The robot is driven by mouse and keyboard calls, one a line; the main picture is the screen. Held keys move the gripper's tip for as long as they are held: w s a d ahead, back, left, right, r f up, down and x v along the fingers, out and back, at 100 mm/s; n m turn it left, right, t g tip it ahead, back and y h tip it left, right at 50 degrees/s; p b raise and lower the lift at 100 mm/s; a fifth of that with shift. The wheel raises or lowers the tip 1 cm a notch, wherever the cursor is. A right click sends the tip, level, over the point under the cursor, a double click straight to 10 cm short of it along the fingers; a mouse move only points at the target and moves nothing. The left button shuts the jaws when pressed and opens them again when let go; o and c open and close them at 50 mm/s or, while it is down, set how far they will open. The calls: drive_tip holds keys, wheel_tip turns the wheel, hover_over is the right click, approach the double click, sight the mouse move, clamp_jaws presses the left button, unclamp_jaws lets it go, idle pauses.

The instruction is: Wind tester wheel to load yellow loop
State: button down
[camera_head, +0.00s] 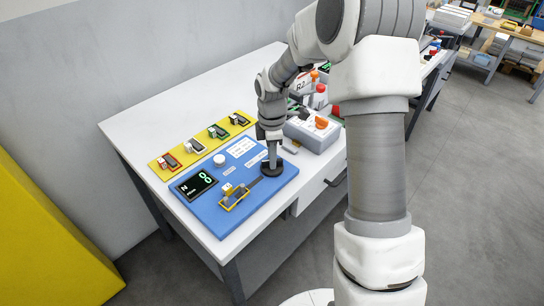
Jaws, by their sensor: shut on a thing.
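The tester is a blue board (218,222) on the white table. Its wheel (265,173) is a dark round disc at the board's right end. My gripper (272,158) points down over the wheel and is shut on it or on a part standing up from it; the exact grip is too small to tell. A yellow loop (232,204) lies around small blocks left of the wheel, with a dark strip running between them.
A yellow strip (160,166) with several small coloured holders lies behind the board. A grey box with an orange knob (322,123) stands right of my gripper. The white table (137,127) is clear at its back left. A large yellow block (40,240) stands at left.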

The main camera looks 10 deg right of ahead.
drive_tip(key=m, duration=0.4)
drive_tip(key=shift+m, duration=0.3)
drive_tip(key=m, duration=0.3)
drive_tip(key=shift+m, duration=0.3)
drive_tip(key=m, duration=0.4)
drive_tip(key=shift+m, duration=0.3)
drive_tip(key=m, duration=0.3)
drive_tip(key=shift+m, duration=0.3)
drive_tip(key=m, duration=0.4)
drive_tip(key=shift+m, duration=0.3)
drive_tip(key=m+p, duration=0.1)
drive_tip(key=m, duration=0.2)
drive_tip(key=shift+r+m, duration=0.1)
drive_tip(key=shift+m, duration=0.2)
drive_tip(key=m+p, duration=0.1)
drive_tip(key=m, duration=0.3)
drive_tip(key=shift+m+p, duration=0.75)
drive_tip(key=shift+m, duration=0.95)
